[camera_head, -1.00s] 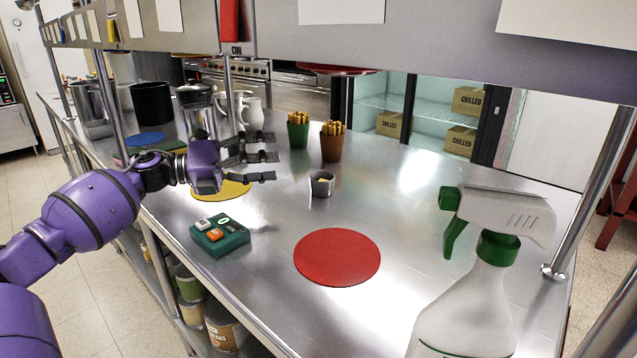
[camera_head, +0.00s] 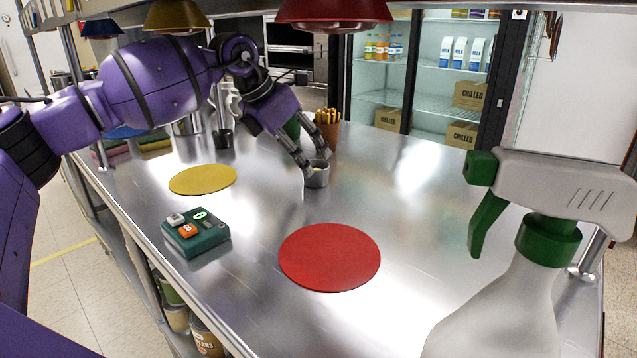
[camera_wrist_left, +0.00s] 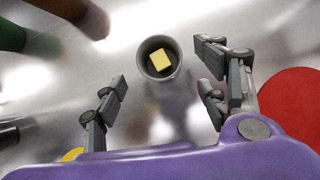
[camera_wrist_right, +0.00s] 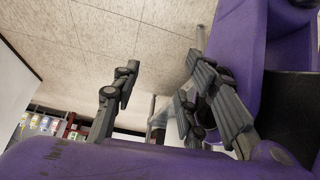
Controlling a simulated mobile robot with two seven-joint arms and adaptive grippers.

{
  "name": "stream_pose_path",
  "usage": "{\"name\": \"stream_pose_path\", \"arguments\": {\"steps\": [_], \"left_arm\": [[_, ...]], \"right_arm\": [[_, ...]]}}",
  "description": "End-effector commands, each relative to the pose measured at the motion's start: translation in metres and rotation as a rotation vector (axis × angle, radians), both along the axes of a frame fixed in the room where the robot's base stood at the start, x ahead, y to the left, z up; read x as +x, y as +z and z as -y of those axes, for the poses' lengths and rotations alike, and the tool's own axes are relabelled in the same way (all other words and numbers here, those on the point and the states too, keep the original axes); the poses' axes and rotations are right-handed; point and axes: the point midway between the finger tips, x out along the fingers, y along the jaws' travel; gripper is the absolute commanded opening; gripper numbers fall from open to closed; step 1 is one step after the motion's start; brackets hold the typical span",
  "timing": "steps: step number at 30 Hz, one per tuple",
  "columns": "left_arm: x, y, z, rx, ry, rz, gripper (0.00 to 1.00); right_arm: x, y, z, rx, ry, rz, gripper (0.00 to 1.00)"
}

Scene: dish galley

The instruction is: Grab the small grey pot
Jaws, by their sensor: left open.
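The small grey pot (camera_head: 317,176) stands upright on the steel counter, left of the picture's centre line and behind the red mat. In the left wrist view the pot (camera_wrist_left: 160,60) holds a yellow block (camera_wrist_left: 160,60) and lies ahead of the fingers, roughly between their lines. My left gripper (camera_head: 305,165) is open and empty, its fingertips close to the pot; I cannot tell whether they touch it. My right gripper shows only in the right wrist view (camera_wrist_right: 155,105), with its fingers apart and nothing seen between them.
A brown cup of fries (camera_head: 328,130) stands just behind the pot, with a green cup (camera_head: 292,129) beside it. A red mat (camera_head: 329,258), a yellow mat (camera_head: 203,180) and a green button box (camera_head: 196,233) lie nearer. A large spray bottle (camera_head: 510,290) stands at right front.

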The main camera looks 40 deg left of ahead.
Motion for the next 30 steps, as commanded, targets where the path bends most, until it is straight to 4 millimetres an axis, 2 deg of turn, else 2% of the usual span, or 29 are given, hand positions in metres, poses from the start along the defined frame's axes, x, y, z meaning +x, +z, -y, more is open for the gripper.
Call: {"name": "stream_pose_path", "arguments": {"steps": [12,20,30], "left_arm": [[0.014,-0.045,0.012,-0.002,0.003,-0.001,0.67],[0.014,-0.042,0.012,-0.002,0.004,0.004,0.67],[0.014,-0.043,0.012,-0.003,0.005,0.002,0.23]], "right_arm": [[0.003,-0.044,0.000,-0.004,0.022,-0.016,0.40],[0.003,-0.043,0.000,-0.004,0.024,-0.015,0.40],[0.003,-0.043,0.001,-0.005,0.025,-0.015,0.40]]}}
